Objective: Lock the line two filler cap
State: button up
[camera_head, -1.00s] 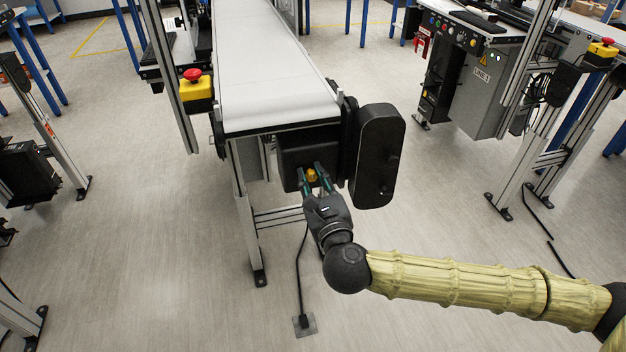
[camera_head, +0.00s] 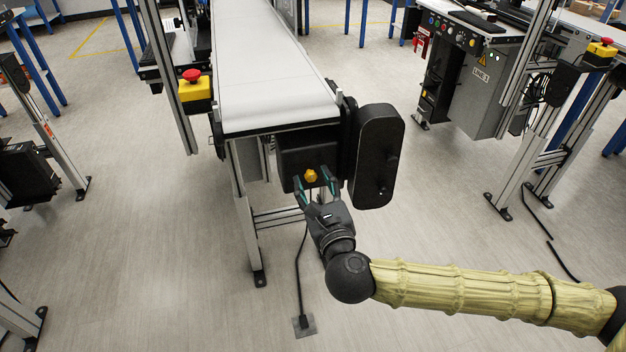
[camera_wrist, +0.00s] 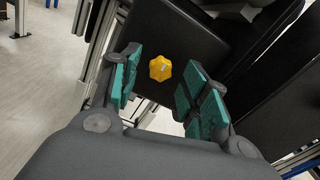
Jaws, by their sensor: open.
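A small yellow lobed filler cap (camera_head: 311,176) sits on the face of a black box (camera_head: 296,157) under the near end of a white belt conveyor. In the wrist view the cap (camera_wrist: 160,68) shows beyond my fingertips, with a pale mark on its face. My gripper (camera_head: 317,190) is open in front of the box, its two fingers spread either side of the cap. In the wrist view the green finger pads of my gripper (camera_wrist: 158,87) stand apart with nothing between them, and neither touches the cap.
A black rounded housing (camera_head: 376,155) stands just right of the box. The white belt (camera_head: 262,60) runs away above it. A red and yellow emergency stop (camera_head: 195,88) is on a post at left. A cable runs down to the floor below the box.

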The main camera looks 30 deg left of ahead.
jog(key=v, duration=1)
jog(key=shift+d, duration=0.15)
jog(key=s+d+f+n+g+h+p, duration=0.25)
jog(key=s+d+f+n+g, duration=0.2)
jog(key=s+f+n, duration=0.5)
jog(key=s+d+f+n+g+h+p, duration=0.2)
jog(key=s+d+f+n+g+p, duration=0.3)
jog(key=f, duration=0.8)
jog(key=s+d+f+n+g+h+p, duration=0.1)
jog(key=d+f+n+h, duration=0.15)
jog(key=d, duration=0.55)
jog(key=s+d+f+n+g+h+p, duration=0.15)
jog(key=d+f, duration=0.25)
jog(key=d, duration=0.4)
jog(key=w+d+n+h+p, duration=0.1)
jog(key=w+d+n+h, duration=0.2)
jog(key=d, duration=1.7)
jog(key=shift+r+n+h+p, duration=0.4)
jog(key=shift+n+h, duration=0.25)
jog(key=shift+h, duration=0.4)
jog(key=shift+w, duration=0.1)
jog(key=shift+c, duration=0.4)
